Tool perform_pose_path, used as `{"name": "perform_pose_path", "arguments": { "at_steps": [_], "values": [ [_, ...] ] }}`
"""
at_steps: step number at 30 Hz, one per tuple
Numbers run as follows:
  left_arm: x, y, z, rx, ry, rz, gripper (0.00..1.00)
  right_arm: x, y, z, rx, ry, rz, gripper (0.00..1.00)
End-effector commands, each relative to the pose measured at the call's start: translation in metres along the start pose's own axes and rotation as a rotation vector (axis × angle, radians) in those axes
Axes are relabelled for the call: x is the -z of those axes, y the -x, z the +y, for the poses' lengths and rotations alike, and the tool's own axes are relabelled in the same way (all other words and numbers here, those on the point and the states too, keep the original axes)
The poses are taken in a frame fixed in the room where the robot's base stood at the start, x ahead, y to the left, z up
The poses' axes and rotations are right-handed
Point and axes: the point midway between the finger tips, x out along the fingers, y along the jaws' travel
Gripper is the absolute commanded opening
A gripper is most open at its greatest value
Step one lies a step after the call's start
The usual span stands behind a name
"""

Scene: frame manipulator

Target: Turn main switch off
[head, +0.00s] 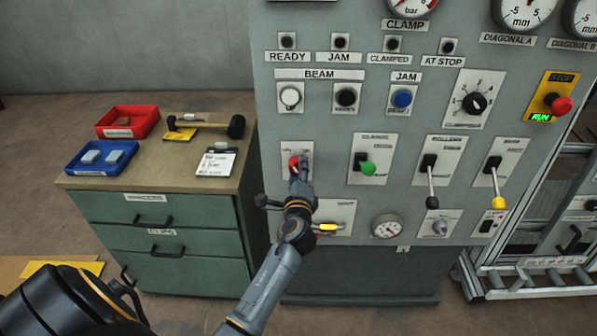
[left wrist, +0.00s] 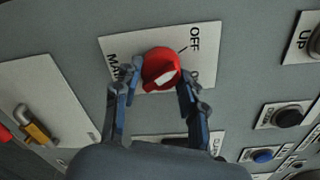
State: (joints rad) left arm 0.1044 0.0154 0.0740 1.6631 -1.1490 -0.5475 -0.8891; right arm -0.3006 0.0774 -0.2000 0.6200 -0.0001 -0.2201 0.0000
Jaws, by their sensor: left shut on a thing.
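The main switch is a red knob (head: 294,162) on a white plate at the left of the grey panel. In the left wrist view the red knob (left wrist: 160,63) has a white mark, on the side away from the word OFF. The plate (left wrist: 120,46) shows OFF and part of MAIN; another word beginning with O is mostly hidden by a finger. My left gripper (head: 299,174) is shut on the knob, and its fingers (left wrist: 162,80) sit on both sides of it. My right gripper is not in view.
A green drawer cabinet (head: 150,206) with red and blue trays and a mallet stands left of the panel.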

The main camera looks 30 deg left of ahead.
Motion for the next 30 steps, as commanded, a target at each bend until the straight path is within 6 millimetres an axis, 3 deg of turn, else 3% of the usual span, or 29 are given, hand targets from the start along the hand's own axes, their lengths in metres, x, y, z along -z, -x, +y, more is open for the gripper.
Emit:
{"name": "perform_pose_path", "arguments": {
  "at_steps": [3, 4, 7, 19, 23, 30],
  "values": [
    [0.0, 0.0, 0.0, -0.001, 0.004, 0.0, 0.1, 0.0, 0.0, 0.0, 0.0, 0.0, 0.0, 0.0],
    [0.0, 0.0, 0.0, -0.001, 0.004, 0.0, 0.45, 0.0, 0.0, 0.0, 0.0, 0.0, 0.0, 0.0],
    [0.0, 0.0, 0.0, -0.001, 0.003, 0.0, 0.65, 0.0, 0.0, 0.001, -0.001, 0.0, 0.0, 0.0],
    [0.001, 0.006, 0.001, -0.001, 0.0, 0.001, 0.65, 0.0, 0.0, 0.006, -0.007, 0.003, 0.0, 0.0],
    [0.001, 0.026, 0.002, -0.002, 0.001, 0.001, 0.65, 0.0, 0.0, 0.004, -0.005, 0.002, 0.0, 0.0],
    [0.001, 0.078, 0.002, -0.003, 0.001, 0.002, 0.65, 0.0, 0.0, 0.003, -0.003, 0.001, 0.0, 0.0]
  ]
}}
